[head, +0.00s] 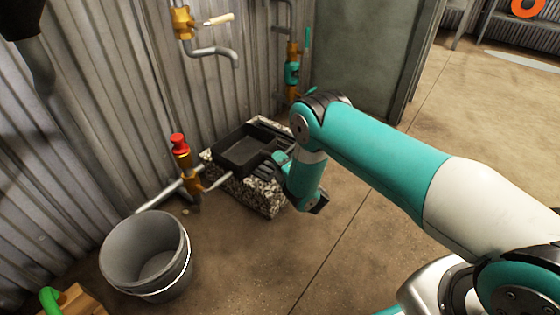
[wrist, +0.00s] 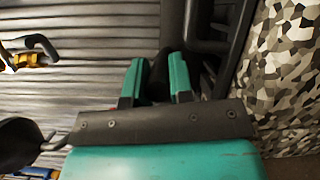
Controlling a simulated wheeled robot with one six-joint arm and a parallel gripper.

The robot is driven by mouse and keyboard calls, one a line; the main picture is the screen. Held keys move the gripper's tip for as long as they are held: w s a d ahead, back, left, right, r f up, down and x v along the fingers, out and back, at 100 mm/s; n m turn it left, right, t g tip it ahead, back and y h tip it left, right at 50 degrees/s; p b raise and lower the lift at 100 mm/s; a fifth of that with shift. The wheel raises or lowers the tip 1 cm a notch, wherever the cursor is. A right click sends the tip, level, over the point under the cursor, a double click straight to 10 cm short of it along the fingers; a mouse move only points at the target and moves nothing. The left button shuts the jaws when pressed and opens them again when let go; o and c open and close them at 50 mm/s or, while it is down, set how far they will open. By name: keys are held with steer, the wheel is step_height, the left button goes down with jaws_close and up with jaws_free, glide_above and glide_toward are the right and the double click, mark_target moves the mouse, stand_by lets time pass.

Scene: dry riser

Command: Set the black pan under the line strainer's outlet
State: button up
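Brass fittings are on the wall: one with a red cap (head: 180,145) and a slanted spout, one with a teal body (head: 292,74) behind the pan, and a tap (head: 183,22) with a bent outlet. Which is the line strainer is not certain.
A grey bucket (head: 147,258) stands on the floor at the lower left, below the red-capped fitting. Something with a green handle (head: 50,299) lies in the bottom left corner. The brown floor to the right of the block is open, beyond my arm.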

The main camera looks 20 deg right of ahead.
steer(key=o, duration=0.4)
